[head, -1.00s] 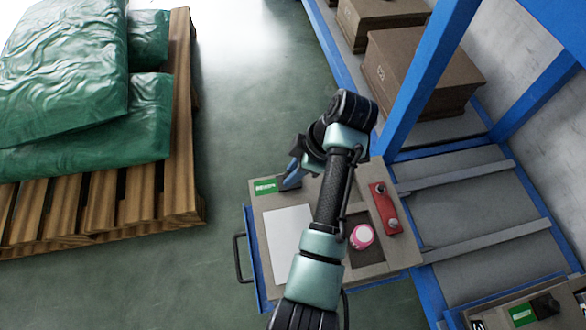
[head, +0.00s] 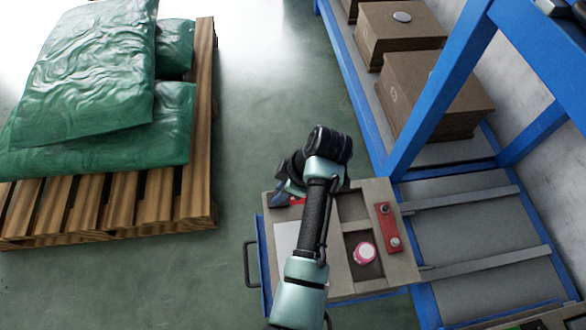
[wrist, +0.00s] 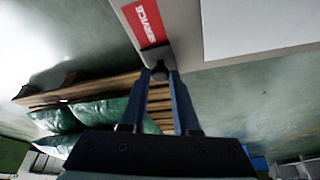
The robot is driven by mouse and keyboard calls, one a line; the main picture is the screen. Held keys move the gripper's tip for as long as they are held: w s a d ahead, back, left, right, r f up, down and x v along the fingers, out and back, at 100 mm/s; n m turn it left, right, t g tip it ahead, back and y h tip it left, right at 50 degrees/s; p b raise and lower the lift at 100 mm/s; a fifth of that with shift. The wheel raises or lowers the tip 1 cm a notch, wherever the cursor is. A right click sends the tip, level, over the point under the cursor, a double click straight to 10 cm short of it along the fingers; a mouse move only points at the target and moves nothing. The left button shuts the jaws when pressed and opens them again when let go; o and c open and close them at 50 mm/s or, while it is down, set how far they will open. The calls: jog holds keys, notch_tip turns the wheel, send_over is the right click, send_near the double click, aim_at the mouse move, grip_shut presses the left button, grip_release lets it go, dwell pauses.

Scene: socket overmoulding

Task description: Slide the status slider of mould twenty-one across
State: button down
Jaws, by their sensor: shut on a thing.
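The status slider's dark knob (wrist: 158,72) sits at the edge of the grey-brown mould top in the wrist view. My gripper (wrist: 160,78) is shut on this knob, with a blue finger on each side of it. Beside the knob a red label (wrist: 149,22) with white lettering is showing; it reads like SERVICE. In the head view my gripper (head: 280,199) is at the far left corner of the mould (head: 402,262), and a bit of red (head: 298,201) shows next to it. My arm hides part of the mould top. I see no mould number.
On the mould top are a white sheet (head: 286,238), a pink-and-white round thing (head: 364,252) in a recess and a red bar (head: 388,228). A blue rack (head: 440,110) with brown blocks stands right. A pallet (head: 110,205) with green bags stands left, with open floor between.

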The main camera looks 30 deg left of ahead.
jog(key=shift+s+a, duration=0.15)
jog(key=shift+a, duration=0.05)
jog(key=c, duration=0.7)
grip_release()
jog(key=shift+o, duration=0.2)
jog(key=p+v, duration=0.6)
jog(key=v, duration=0.7)
jog(key=shift+p, duration=0.3)
